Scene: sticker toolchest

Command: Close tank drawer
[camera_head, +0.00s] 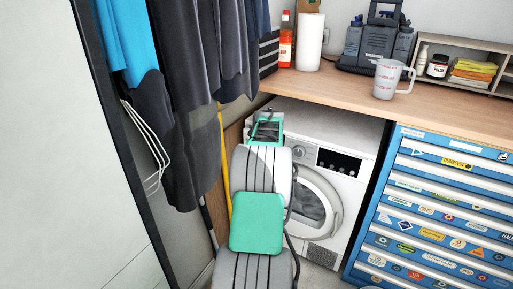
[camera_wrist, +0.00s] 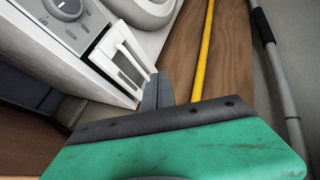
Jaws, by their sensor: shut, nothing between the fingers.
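The white washing machine (camera_head: 345,160) stands under the wooden worktop in the head view. Its dial and panel (camera_wrist: 85,35) show at the upper left of the wrist view. The tank drawer (camera_wrist: 124,62), a white front with a dark recess, is beside the dial. It looks as if it stands out from the panel, but how far I cannot tell. My gripper (camera_wrist: 158,92) is shut and empty, with its fingertips close to the drawer's edge; whether they touch it is unclear. In the head view my wrist and arm cover the drawer area.
A yellow pole (camera_head: 225,165) and hanging dark clothes (camera_head: 185,120) are close on the left. A blue tool chest (camera_head: 435,215) stands right of the washer. The worktop (camera_head: 335,88) above holds a paper roll, a jug and a shelf. A wooden side panel (camera_wrist: 228,50) borders the washer.

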